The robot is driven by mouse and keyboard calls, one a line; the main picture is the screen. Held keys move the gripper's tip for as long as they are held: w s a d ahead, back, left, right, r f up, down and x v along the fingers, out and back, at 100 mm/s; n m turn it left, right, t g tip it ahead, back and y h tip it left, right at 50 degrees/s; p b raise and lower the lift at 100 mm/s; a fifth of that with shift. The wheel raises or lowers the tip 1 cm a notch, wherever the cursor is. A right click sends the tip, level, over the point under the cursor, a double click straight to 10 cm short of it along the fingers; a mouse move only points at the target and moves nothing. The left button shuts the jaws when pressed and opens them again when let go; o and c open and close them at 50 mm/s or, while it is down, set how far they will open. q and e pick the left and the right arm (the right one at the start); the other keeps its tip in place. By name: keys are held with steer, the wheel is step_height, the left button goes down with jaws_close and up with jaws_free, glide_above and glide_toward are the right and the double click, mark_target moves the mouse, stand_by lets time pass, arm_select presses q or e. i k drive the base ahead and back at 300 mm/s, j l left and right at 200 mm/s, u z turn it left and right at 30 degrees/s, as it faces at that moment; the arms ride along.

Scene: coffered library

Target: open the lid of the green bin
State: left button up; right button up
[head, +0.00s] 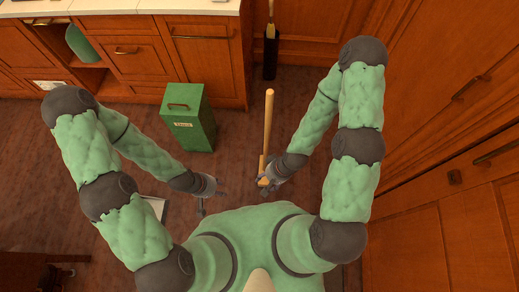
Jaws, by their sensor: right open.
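The green bin (203,135) stands on the floor in front of the wooden cabinets, left of centre. Its lid (190,95) looks shut and carries a dark handle (179,106); a pale label (183,125) shows below the handle. My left gripper (212,202) is nearer to me than the bin, below it in the picture and apart from it. Its fingers look spread and empty. My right gripper (260,179) is open, to the right of the left one and well apart from the bin, by the foot of a long wooden-handled tool.
The wooden-handled tool (268,120) stands or lies right of the bin; I cannot tell which. Cabinets (440,150) line the right side. A pale flat item (156,207) lies at lower left. Floor between bin and grippers looks clear.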

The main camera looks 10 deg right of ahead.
mark_target(179, 99)
steer(key=i+j+z, duration=0.1)
steer(key=j, duration=0.25)
steer(key=i+j+z, duration=0.1)
steer(key=i+j, duration=0.2)
steer(key=i+j+z, duration=0.1)
steer(key=j, duration=0.3)
steer(key=i+j+z, duration=0.25)
steer(key=j, duration=0.5)
steer(key=i, duration=0.1)
